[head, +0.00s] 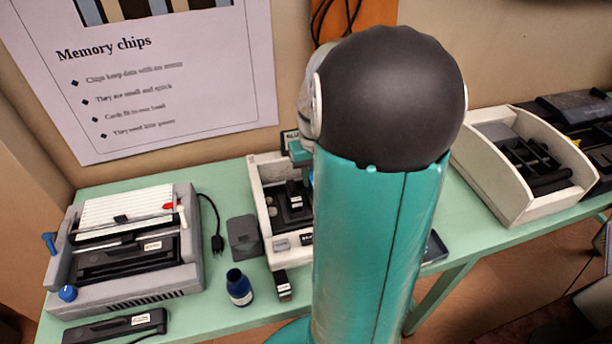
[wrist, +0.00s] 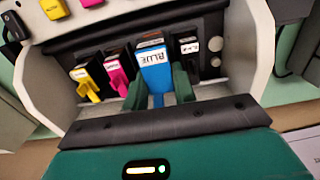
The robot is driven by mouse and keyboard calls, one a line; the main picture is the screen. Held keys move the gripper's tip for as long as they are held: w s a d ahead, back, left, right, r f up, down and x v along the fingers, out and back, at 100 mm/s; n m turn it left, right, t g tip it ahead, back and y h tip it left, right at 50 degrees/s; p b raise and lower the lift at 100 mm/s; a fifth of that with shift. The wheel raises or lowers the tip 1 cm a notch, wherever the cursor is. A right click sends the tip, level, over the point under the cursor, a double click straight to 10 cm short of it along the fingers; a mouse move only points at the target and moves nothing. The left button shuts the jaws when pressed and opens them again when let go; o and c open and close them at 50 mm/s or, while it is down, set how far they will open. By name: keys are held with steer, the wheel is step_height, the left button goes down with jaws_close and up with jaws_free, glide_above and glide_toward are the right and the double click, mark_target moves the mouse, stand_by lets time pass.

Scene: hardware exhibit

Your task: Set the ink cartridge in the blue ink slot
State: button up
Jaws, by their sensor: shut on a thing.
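The blue ink cartridge (wrist: 153,72), labelled BLUE, shows in the wrist view between the two green fingers of my gripper (wrist: 158,88), which is shut on it. It stands in the row inside the pale printer (wrist: 243,60), between a pink cartridge (wrist: 117,74) on its left and a black one (wrist: 190,46) on its right. A yellow cartridge (wrist: 85,80) is farther left. The blue slot is hidden behind the cartridge, so I cannot tell how deep it sits. In the head view my arm covers much of the printer (head: 258,200) and hides the blue cartridge.
In the head view, a dark ink bottle (head: 239,288) and a small black cartridge (head: 284,287) are on the green table (head: 215,318) before the printer. A grey machine (head: 150,277) stands left, a beige open-topped unit (head: 545,204) right. The printer's side walls flank my gripper.

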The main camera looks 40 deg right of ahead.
steer(key=d+f, duration=0.1)
steer(key=w+f, duration=0.1)
steer(key=d+f, duration=0.1)
steer(key=shift+w+d+f, duration=0.3)
steer(key=shift+d+f, duration=0.1)
steer(key=shift+f, duration=1.55)
steer(key=shift+f, duration=0.1)
steer(key=shift+w+f, duration=0.1)
steer(key=shift+f, duration=0.15)
steer(key=o, duration=0.9)
steer(key=shift+o, duration=0.2)
steer(key=shift+r, duration=0.1)
